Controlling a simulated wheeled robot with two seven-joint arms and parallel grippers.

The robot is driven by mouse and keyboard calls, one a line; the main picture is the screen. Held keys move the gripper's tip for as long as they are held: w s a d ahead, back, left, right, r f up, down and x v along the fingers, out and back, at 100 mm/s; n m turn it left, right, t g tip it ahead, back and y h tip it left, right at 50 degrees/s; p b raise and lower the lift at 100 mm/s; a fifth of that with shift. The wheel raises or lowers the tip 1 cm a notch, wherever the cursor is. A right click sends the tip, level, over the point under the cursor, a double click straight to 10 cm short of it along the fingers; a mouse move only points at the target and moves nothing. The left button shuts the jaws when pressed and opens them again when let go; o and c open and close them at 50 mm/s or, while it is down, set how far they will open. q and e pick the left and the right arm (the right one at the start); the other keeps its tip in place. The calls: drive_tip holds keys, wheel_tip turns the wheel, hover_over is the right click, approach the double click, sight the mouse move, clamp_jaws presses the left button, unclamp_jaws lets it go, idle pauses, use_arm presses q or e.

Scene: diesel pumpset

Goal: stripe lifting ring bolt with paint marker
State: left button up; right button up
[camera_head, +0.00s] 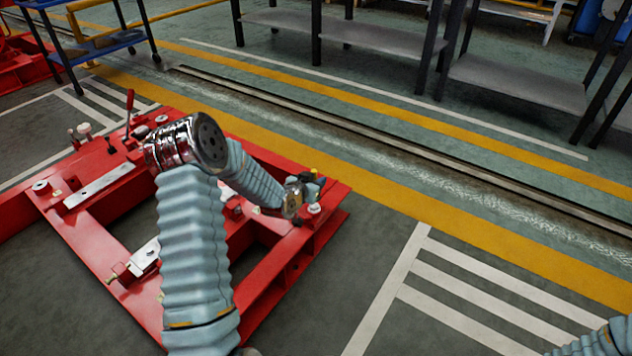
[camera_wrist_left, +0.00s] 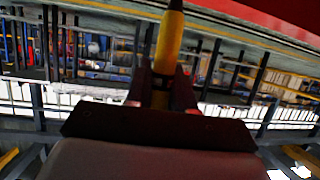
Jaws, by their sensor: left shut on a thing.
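My left arm reaches over the red pumpset frame (camera_head: 290,262), and its left gripper (camera_head: 307,186) is above the frame's right end, small and partly hidden by the wrist. In the left wrist view the gripper (camera_wrist_left: 155,80) is shut on a yellow paint marker (camera_wrist_left: 169,42) with a dark tip pointing to the top of the picture. A small yellow bit of the marker (camera_head: 314,171) may show in the head view. I cannot make out the lifting ring bolt in either view. My right gripper is out of view.
Small fittings, including a white-topped one (camera_head: 314,209), stand on the frame near the gripper. A red lever (camera_head: 130,103) rises at its far left. A blue cart (camera_head: 90,45) and grey shelves (camera_head: 385,40) stand behind. The floor right of the frame is clear.

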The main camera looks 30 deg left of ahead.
use_arm(q)
drive_tip(key=shift+f, duration=0.25)
idle(0.5)
drive_tip(key=shift+s+d, duration=0.15)
drive_tip(key=shift+s, duration=0.05)
drive_tip(key=shift+w, duration=0.1)
idle(0.9)
drive_tip(key=shift+r, duration=0.25)
drive_tip(key=shift+r+p, duration=1.15)
drive_tip(key=shift+r, duration=1.35)
